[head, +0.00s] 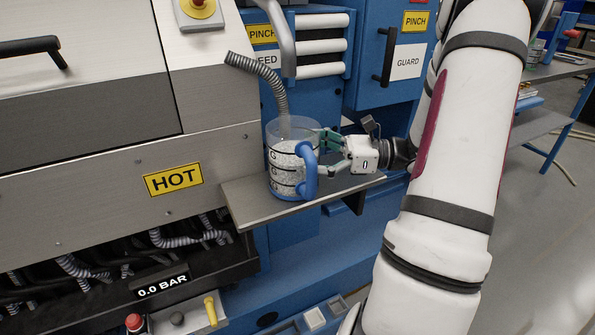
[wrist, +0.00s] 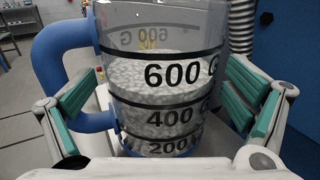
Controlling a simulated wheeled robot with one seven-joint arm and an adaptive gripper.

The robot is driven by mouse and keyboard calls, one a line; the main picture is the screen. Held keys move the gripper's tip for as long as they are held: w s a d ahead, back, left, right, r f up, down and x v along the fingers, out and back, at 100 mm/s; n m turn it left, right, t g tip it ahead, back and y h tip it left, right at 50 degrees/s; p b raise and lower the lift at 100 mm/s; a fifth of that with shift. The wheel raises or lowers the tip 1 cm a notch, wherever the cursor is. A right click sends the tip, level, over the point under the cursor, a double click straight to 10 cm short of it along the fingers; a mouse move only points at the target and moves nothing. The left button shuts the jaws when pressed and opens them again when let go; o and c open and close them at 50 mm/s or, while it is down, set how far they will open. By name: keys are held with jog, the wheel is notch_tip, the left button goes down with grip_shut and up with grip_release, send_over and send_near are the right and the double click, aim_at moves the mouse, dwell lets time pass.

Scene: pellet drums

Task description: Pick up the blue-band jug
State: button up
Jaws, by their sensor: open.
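The blue-band jug (head: 284,158) is a clear upright jug with a blue handle, a blue base and black gram marks. My gripper (head: 326,155) is open at the jug's right side in the head view. In the wrist view its green-padded fingers stand on either side of the jug. The left finger overlaps the handle loop; whether it is inside it I cannot tell.
A grey ribbed hose (head: 262,70) comes down above the jug's open top; it also shows behind the jug in the wrist view (wrist: 241,30). A machine panel with a HOT sign (head: 173,180) is left of the shelf. Blue cabinets stand behind.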

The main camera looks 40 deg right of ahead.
jog(key=shift+x, duration=1.25)
jog(key=shift+c, duration=0.5)
jog(key=c, duration=1.4)
jog(key=shift+r, duration=0.15)
jog(key=shift+r, duration=0.6)
jog(key=s+a+r+p, duration=0.1)
jog(key=s, duration=0.4)
jog(key=s+a+r+p, duration=0.1)
jog(key=s+a, duration=0.1)
jog(key=s, duration=0.3)
jog(key=s+a+r+p, duration=0.1)
jog(key=s+a+p, duration=0.1)
jog(key=s, duration=0.3)
jog(key=shift+s+r, duration=0.15)
jog(key=shift+r, duration=0.1)
